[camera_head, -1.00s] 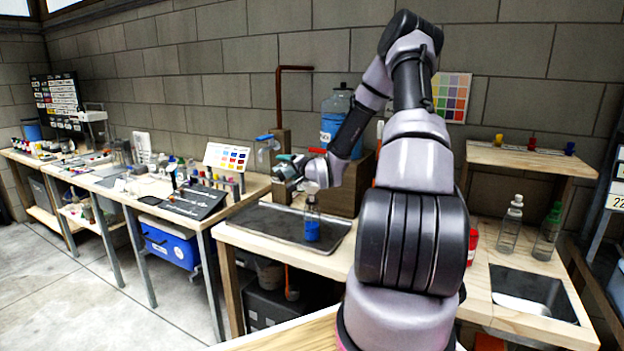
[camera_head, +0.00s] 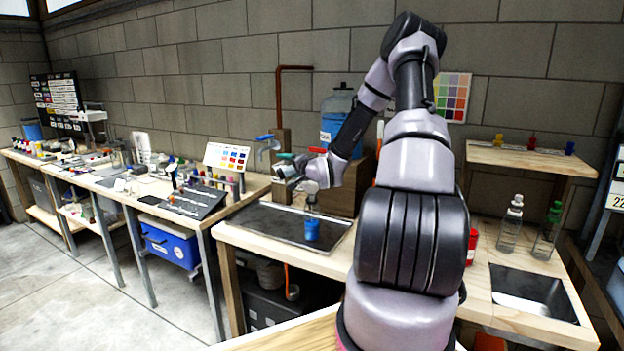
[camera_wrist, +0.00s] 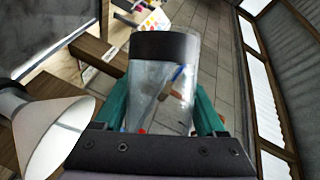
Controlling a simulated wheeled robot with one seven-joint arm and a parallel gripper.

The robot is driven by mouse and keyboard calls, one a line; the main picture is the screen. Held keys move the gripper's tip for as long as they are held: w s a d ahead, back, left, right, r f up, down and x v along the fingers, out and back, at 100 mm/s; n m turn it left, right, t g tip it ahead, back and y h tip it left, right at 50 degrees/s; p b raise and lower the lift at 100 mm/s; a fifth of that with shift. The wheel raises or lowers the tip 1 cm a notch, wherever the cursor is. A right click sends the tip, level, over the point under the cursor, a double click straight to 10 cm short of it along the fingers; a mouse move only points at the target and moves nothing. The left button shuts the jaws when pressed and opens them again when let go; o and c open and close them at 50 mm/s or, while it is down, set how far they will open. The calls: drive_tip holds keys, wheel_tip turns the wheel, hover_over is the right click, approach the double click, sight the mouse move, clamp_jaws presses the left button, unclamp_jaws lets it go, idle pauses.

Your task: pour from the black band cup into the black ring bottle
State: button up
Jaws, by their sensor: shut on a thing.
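My gripper (camera_wrist: 162,115) is shut on a clear cup with a wide black band (camera_wrist: 165,46), held between its teal fingers. In the head view the gripper (camera_head: 287,168) is above the metal tray, up and left of a clear bottle with blue in its lower part (camera_head: 312,229). That bottle stands upright on the tray; I cannot make out a black ring on it. A white cone-shaped piece (camera_wrist: 48,135) shows left of the cup in the wrist view. The cup's tilt and the level of its contents are hard to tell.
The dark tray (camera_head: 268,226) lies on the wooden bench.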

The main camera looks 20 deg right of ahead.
drive_tip(key=shift+r+m, duration=0.3)
drive_tip(key=shift+m, duration=0.1)
idle(1.1)
drive_tip(key=shift+d+r+m+t, duration=0.15)
drive_tip(key=shift+d+m+t, duration=0.15)
drive_tip(key=shift+d, duration=0.05)
idle(0.7)
